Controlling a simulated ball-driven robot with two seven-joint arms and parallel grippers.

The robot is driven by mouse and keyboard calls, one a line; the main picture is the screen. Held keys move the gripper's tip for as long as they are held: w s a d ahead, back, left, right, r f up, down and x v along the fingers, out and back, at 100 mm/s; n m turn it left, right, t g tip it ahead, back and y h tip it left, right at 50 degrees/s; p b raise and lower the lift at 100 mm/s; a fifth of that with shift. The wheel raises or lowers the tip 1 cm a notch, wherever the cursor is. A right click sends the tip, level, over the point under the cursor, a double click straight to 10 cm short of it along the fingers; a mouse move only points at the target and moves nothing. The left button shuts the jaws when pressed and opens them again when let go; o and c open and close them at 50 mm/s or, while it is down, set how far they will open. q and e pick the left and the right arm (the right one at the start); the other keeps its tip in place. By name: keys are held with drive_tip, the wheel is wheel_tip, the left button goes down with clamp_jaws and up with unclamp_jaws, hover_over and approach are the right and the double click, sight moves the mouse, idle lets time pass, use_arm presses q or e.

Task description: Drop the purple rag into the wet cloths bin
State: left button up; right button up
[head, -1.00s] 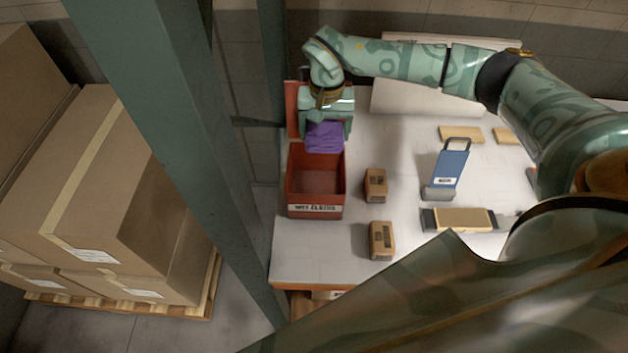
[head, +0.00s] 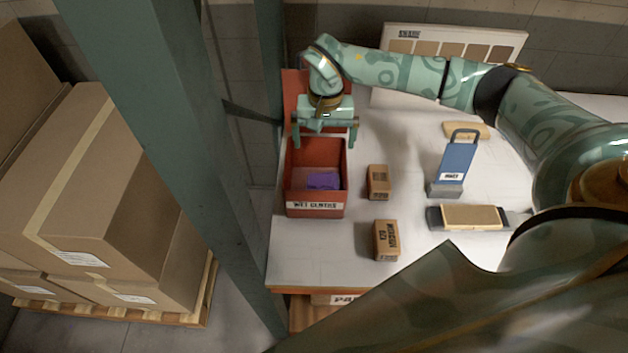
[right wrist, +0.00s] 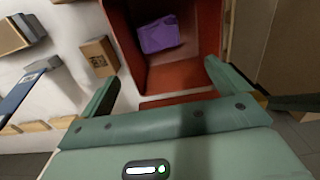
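The purple rag (head: 322,180) lies inside the red bin (head: 316,210) labelled as the wet cloths bin. In the right wrist view the rag (right wrist: 159,35) rests on the floor of the bin (right wrist: 182,78), apart from the fingers. My right gripper (head: 325,142) is above the far edge of the bin, its fingers spread wide and empty. The right wrist view shows the same two fingers (right wrist: 160,82) apart with nothing between them. My left gripper is not in view.
Two small brown boxes (head: 378,182) (head: 386,240) stand right of the bin. A blue tool with a handle (head: 457,163) and a tan-topped block (head: 471,217) are farther right. A green post (head: 190,165) rises left of the table. Large cartons (head: 100,200) stand on a pallet.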

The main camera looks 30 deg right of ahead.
wheel_tip(320, 180, up, 16)
drive_tip(key=shift+r+p, duration=0.15)
drive_tip(key=shift+p, duration=0.25)
